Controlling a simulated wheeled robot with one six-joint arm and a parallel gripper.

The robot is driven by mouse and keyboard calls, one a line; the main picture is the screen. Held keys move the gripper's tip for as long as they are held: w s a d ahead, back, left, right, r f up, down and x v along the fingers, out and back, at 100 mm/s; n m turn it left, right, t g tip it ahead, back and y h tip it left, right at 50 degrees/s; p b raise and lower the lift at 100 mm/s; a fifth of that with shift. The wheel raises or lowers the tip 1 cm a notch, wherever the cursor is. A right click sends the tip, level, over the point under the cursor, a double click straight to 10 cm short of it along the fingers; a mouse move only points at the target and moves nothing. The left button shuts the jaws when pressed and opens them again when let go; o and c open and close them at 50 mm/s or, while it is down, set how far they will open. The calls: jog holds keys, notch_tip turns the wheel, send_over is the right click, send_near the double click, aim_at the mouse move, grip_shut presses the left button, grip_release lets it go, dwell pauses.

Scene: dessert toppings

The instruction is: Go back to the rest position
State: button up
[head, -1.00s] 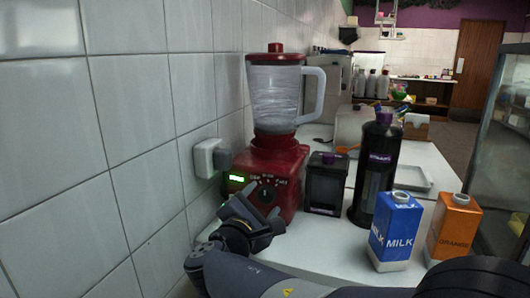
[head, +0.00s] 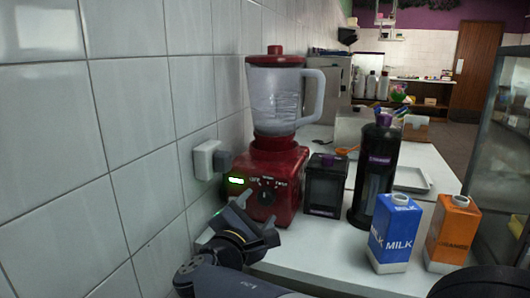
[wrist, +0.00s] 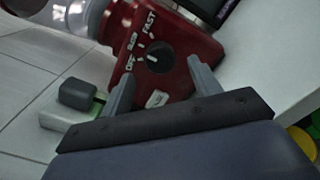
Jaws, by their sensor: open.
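My gripper (head: 256,218) is in front of the red blender base (head: 284,170) in the head view, low and to the left. Its two fingers are apart with nothing between them. In the wrist view my gripper (wrist: 160,78) points at the blender's front panel, where the dial (wrist: 153,58) shows in the space beyond the fingertips. The fingers look apart from the dial.
A wall socket with a plug (head: 207,160) is left of the blender. A black box (head: 325,185), a black bottle (head: 374,172), a blue milk carton (head: 396,234) and an orange carton (head: 452,234) stand on the white counter (head: 330,262) to the right.

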aim_at(264, 198)
jog(key=v, duration=0.7)
jog(key=x, duration=1.1)
jog(key=shift+r, duration=0.2)
jog(key=shift+n+p, duration=0.8)
jog(key=shift+p, duration=0.35)
jog(key=n+p, duration=0.6)
jog(key=p, duration=0.2)
jog(key=s+a+m+g+p, duration=0.1)
jog(key=s+a, duration=0.1)
jog(key=s, duration=0.8)
jog(key=shift+s+h, duration=0.35)
jog(key=shift+h, duration=0.05)
jog(key=shift+d+r, duration=0.1)
